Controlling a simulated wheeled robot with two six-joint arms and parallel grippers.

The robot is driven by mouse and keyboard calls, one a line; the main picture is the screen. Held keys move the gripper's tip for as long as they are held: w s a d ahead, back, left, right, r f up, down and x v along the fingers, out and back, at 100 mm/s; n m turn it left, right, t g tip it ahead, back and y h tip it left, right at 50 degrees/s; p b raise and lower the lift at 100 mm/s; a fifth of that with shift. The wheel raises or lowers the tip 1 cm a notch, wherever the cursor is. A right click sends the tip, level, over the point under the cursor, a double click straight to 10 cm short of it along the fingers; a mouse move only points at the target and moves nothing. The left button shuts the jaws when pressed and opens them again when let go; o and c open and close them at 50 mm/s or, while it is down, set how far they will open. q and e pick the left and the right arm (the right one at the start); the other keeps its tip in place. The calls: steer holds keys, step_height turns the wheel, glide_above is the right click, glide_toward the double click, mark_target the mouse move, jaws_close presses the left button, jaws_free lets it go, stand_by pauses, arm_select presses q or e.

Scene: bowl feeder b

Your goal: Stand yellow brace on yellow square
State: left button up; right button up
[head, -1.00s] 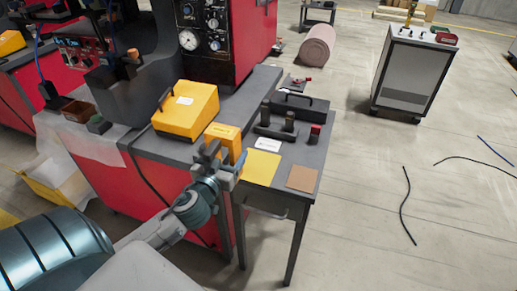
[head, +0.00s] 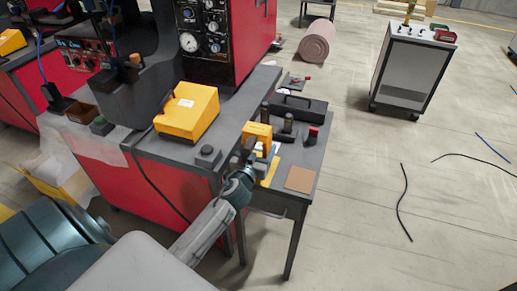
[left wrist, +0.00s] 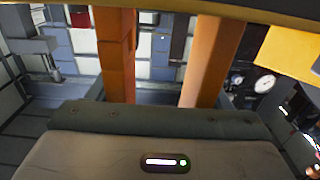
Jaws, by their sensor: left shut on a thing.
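The yellow brace (head: 257,131) is a block-like yellow piece held in my left gripper (head: 250,152), above the near part of the small grey table. In the left wrist view a yellow-orange strip, seemingly the brace (left wrist: 190,9), crosses the top; two orange bars stand below it, and I cannot tell whether they belong to the brace or the fingers. The yellow square (head: 270,174) lies flat on the table, partly hidden behind my left gripper and arm. The brace appears raised beyond the square; its exact height is unclear. My right gripper is out of view.
A brown square (head: 299,179) lies right of the yellow one. Dark upright pegs and a red-topped block (head: 312,135) stand behind. A yellow case (head: 187,112) and a dark button box (head: 207,156) sit on the machine bench (head: 170,146) to the left.

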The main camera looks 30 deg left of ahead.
arm_select(q)
steer(key=shift+f, duration=0.1)
steer(key=o, duration=1.3)
steer(key=shift+s, duration=0.15)
steer(key=b+v, duration=0.4)
steer(key=v, duration=0.7)
steer(key=shift+s, duration=0.4)
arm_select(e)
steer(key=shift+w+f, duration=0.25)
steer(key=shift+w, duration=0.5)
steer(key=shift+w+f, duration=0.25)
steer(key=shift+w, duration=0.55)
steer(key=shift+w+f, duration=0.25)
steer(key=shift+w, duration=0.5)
